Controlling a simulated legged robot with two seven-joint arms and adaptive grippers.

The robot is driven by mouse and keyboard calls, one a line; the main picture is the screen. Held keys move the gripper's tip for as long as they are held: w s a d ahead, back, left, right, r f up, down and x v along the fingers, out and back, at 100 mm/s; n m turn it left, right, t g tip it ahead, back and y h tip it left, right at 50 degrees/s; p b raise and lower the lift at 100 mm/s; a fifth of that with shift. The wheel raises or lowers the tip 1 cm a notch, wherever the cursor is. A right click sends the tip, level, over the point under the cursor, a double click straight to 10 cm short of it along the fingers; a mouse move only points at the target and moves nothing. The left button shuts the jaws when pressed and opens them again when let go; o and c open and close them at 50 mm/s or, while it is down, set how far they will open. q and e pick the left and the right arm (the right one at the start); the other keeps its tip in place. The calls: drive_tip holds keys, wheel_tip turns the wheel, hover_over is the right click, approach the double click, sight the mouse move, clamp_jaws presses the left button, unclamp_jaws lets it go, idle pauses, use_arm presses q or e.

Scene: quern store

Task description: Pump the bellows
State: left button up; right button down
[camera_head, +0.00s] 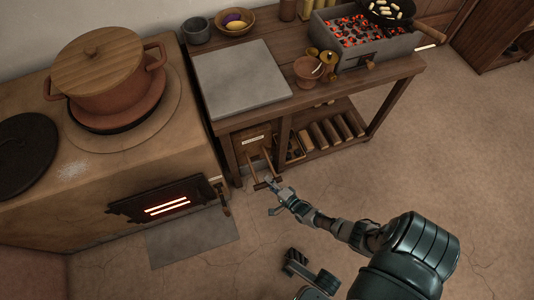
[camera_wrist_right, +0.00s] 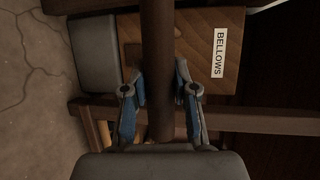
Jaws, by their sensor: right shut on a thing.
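The bellows (camera_head: 252,146) is a wooden box under the left end of the workbench. Its label reads BELLOWS in the right wrist view, where the box's wooden face (camera_wrist_right: 180,45) shows behind my gripper. Two rods come out of its front to a dark handle bar (camera_head: 262,186). My right gripper (camera_head: 273,196) is at that bar, low in front of the bench. In the right wrist view the bar (camera_wrist_right: 157,60) runs between the two fingers of my right gripper (camera_wrist_right: 160,92), which is shut on it.
A clay stove (camera_head: 90,195) with a lidded pot (camera_head: 112,75) stands at left, its firebox door (camera_head: 170,198) glowing. A charcoal grill (camera_head: 362,40) with a pan (camera_head: 388,12) sits on the workbench (camera_head: 270,115). Logs (camera_head: 330,130) lie on the lower shelf. The floor at right is clear.

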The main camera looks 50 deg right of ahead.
drive_tip(key=shift+s+a+f, duration=0.1)
drive_tip(key=shift+s+a, duration=0.2)
drive_tip(key=shift+s, duration=0.2)
drive_tip(key=shift+s+a+f, duration=0.1)
drive_tip(key=shift+s+a, duration=0.2)
drive_tip(key=shift+s, duration=0.2)
drive_tip(key=c, duration=0.9)
unclamp_jaws()
drive_tip(key=shift+w+d, duration=0.1)
drive_tip(key=v, duration=1.2)
drive_tip(key=shift+d, duration=0.1)
